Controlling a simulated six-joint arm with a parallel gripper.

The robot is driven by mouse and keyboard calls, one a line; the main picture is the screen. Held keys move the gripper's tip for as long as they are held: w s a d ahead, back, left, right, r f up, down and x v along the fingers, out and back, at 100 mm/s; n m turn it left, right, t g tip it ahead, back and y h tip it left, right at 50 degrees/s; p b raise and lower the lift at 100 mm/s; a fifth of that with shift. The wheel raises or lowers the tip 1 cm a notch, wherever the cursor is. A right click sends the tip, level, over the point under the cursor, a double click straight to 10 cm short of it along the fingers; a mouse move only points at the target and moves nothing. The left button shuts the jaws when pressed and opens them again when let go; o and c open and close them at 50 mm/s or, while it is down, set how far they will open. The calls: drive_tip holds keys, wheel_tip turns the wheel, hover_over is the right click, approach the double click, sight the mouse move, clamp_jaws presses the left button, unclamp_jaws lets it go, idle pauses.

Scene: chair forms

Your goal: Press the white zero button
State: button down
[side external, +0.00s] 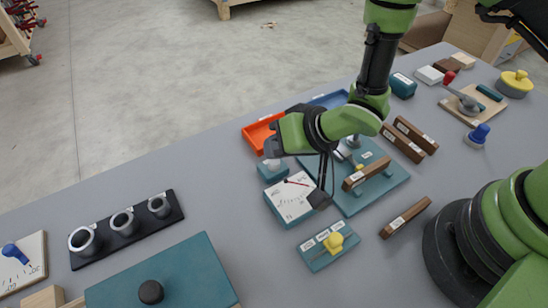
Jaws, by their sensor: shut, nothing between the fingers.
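The white button (271,164) is a small pale dome on a teal block (274,175), just behind a teal box with a white dial face (288,201) and a red needle. My gripper (271,149) is dark grey and shut with nothing in it. It sits right above and behind the white button in this view. I cannot tell whether its tip touches the button. The wrist covers part of the area behind.
An orange tray (258,133) lies behind my gripper.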

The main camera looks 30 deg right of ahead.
drive_tip(key=shift+r, duration=0.5)
drive_tip(key=shift+r, duration=0.1)
drive_tip(key=shift+r, duration=2.45)
drive_tip(key=s+d+r+m+h, duration=0.2)
drive_tip(key=d+r+h, duration=0.1)
drive_tip(key=d+r, duration=0.95)
drive_tip(key=s+d+r, duration=0.1)
drive_tip(key=s+r, duration=0.3)
drive_tip(key=s, duration=0.3)
drive_tip(key=s+d+r, duration=0.2)
drive_tip(key=s+r, duration=0.2)
drive_tip(key=s, duration=0.4)
drive_tip(key=shift+s, duration=0.25)
